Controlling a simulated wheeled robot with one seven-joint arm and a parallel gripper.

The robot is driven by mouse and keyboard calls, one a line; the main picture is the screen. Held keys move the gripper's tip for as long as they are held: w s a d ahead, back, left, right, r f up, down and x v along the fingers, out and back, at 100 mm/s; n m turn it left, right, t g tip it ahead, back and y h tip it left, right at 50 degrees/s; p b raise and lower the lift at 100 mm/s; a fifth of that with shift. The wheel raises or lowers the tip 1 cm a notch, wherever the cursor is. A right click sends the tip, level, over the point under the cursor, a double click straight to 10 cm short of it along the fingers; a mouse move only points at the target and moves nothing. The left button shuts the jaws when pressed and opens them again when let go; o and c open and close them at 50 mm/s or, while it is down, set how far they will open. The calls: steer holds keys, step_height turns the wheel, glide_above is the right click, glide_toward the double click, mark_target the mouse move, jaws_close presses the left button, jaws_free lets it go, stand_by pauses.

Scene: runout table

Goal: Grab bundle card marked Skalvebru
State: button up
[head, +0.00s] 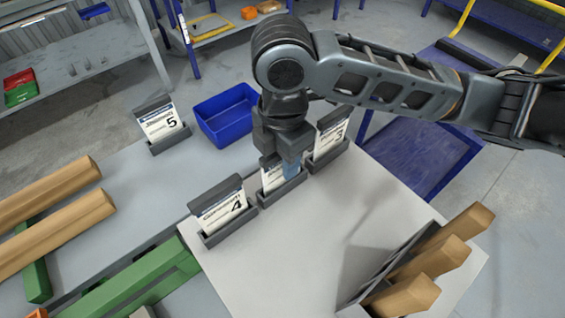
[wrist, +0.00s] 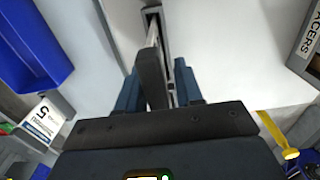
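Several white cards with dark top bars stand in dark holders. Card 4 (head: 222,214) is left of my gripper, card 3 (head: 329,137) is right of it, and card 5 (head: 160,122) stands farther left. Their printed names are too small to read surely. My gripper (head: 290,170) points down at the middle card (head: 270,176), hiding most of its face, number and name. In the wrist view my blue fingertips (wrist: 160,88) are apart, on either side of this card's dark top bar (wrist: 151,75). A gap shows on the right side; the card is in its holder (wrist: 153,12).
A blue bin (head: 227,114) stands behind the cards. A dark rack with wooden blocks (head: 425,262) stands at the front right of the pale table (head: 290,275). Wooden beams (head: 50,215) and green rails (head: 140,285) lie left. The table's middle is clear.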

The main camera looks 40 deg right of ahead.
jaws_close()
steer(key=shift+r, duration=0.15)
